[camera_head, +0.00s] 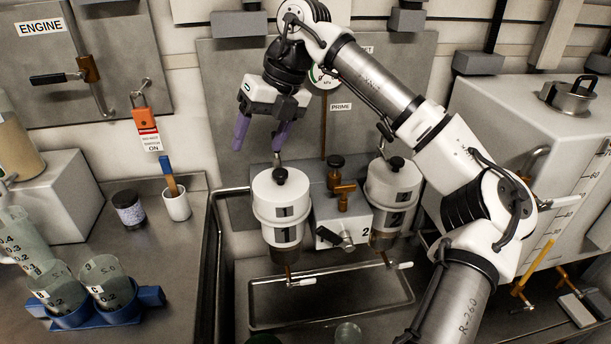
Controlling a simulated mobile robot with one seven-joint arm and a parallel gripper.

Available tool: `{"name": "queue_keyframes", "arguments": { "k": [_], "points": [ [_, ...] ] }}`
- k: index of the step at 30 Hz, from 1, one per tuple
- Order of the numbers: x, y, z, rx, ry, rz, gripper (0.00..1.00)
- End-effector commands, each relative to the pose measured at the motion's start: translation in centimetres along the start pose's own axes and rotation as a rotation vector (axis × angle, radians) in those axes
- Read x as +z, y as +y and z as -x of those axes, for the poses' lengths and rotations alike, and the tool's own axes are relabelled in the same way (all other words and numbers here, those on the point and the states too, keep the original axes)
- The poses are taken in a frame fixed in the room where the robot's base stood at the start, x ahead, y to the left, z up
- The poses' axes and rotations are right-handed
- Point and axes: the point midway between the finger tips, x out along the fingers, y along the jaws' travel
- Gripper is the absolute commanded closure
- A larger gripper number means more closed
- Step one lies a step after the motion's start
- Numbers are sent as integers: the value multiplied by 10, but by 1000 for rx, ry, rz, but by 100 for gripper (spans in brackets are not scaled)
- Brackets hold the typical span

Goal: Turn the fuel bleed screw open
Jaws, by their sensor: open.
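Two white filter canisters stand side by side on the back panel, canister 1 (281,205) at left and canister 2 (393,190) at right. Each has a small dark knob on top, the left knob (281,175) and the right knob (397,162). Between them, a grey block (326,233) carries a brass T-shaped fitting (344,192) and a dark-topped brass knob (336,163). I cannot tell which of these is the fuel bleed screw. My gripper (260,148), with purple fingers, is open and empty above canister 1, apart from it.
A metal drip tray (332,320) lies under the canisters. A blue rack (150,297) with beakers, a dark jar (129,208) and a white cup (176,206) stand at left. A grey tank (500,115) stands at right. My arm crosses in front of canister 2's side.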

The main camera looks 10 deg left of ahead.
Motion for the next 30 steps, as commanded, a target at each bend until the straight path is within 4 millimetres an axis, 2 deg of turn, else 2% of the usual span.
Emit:
{"name": "queue_keyframes", "arguments": {
  "k": [1,3,6,10,14,24,30],
  "points": [
    [-13,-39,23,-114,18,-106,35],
    [-31,-77,48,-228,48,-222,35],
    [-53,-108,74,-332,81,-336,35],
    [-66,-124,86,-383,99,-399,35],
    [-69,-129,74,-385,103,-401,35],
    [-80,-151,10,-379,102,-396,35],
    [-86,-163,-21,-380,100,-398,35]
  ]
}}
